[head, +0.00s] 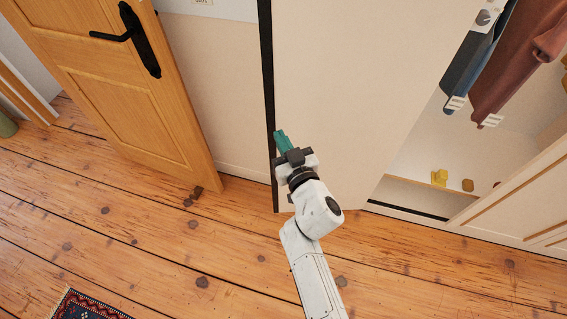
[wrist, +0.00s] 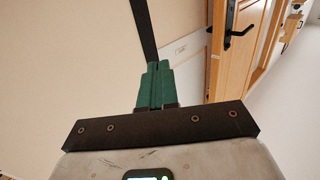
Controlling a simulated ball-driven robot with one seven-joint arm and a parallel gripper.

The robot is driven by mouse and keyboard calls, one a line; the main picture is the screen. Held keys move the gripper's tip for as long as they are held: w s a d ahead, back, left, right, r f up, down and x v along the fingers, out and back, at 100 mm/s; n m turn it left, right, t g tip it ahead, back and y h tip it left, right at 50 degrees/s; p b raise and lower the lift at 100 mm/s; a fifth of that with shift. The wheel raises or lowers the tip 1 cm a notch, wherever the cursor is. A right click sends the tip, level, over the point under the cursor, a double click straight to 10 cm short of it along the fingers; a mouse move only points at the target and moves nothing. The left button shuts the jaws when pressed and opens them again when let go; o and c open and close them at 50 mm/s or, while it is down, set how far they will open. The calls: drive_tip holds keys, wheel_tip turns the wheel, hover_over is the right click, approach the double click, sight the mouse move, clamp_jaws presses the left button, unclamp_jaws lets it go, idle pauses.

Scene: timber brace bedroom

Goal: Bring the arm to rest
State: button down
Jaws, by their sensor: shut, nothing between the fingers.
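My gripper (head: 281,137) has green fingers and a black mount on my white arm, which reaches up from the bottom of the head view. The fingers are closed together with nothing between them. In the head view they appear in front of the cream panel, beside its dark vertical edge. The wrist view also shows my gripper (wrist: 155,84), with its two green fingers side by side and pointing toward the dark strip. I cannot tell whether the fingertips touch the panel.
A wooden door (head: 125,85) with a black handle stands at the left. The cream panel (head: 345,90) is close by my arm. An open wardrobe (head: 425,160) with hanging clothes (head: 515,60) is at the right. A patterned rug (head: 85,306) lies lower left; the plank floor (head: 180,245) is mostly clear.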

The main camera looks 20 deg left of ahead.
drive_tip(key=s+d, duration=0.2)
drive_tip(key=s, duration=0.4)
drive_tip(key=shift+s+d, duration=0.3)
drive_tip(key=shift+s, duration=0.05)
drive_tip(key=shift+r, duration=0.1)
